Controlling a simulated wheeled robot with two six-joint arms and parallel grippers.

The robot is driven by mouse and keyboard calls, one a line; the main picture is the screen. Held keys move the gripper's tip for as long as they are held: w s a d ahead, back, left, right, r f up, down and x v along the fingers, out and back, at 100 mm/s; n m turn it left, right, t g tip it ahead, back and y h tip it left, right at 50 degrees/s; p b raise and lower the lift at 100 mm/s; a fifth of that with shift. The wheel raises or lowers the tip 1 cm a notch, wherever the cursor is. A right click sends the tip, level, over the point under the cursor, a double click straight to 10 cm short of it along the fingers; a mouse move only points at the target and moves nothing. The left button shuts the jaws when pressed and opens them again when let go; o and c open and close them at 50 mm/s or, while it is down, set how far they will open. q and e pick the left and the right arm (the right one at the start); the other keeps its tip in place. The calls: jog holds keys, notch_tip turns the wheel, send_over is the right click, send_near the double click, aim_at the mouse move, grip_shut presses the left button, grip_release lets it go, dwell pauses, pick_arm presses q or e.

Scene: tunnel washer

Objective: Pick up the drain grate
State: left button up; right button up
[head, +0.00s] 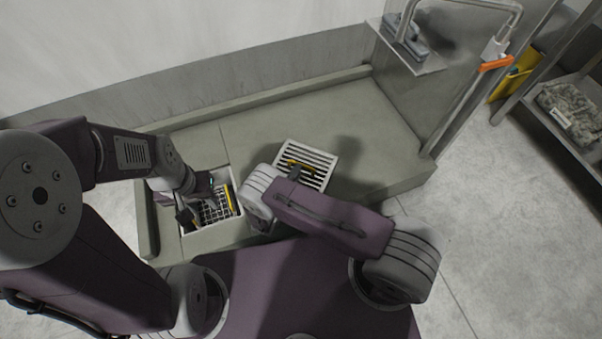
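The drain grate (319,160) is a pale frame with dark slots, in the middle of the head view. A yellow bar (301,164) lies across it. My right gripper (295,171) is over the grate at this bar, largely hidden by my own arm; whether its fingers are closed on the bar cannot be told. Whether the grate rests on the platform or is raised cannot be told. My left gripper (187,213) is at the square drain opening (238,213) on the left; its finger gap is unclear.
The opening holds a mesh basket (212,211) with a yellow strip (230,199). The grey-green platform (370,125) is clear behind and right of the grate, with a raised back edge. A metal panel and pipe frame (455,110) stand at its right end. A shelf (575,110) is further right.

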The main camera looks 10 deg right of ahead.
aim_at(307, 166)
jog(key=shift+w, duration=0.15)
jog(key=shift+w+d+f, duration=0.15)
jog(key=shift+d+f, duration=0.05)
jog(key=shift+f, duration=0.05)
jog(key=b+x, duration=0.3)
jog(key=x, duration=0.1)
jog(key=shift+w+f+b, duration=0.1)
jog(key=shift+f+b, duration=0.1)
jog(key=shift+b, duration=0.1)
jog(key=shift+w+r, duration=0.15)
jog(key=shift+w, duration=0.1)
grip_shut()
dwell(0.6)
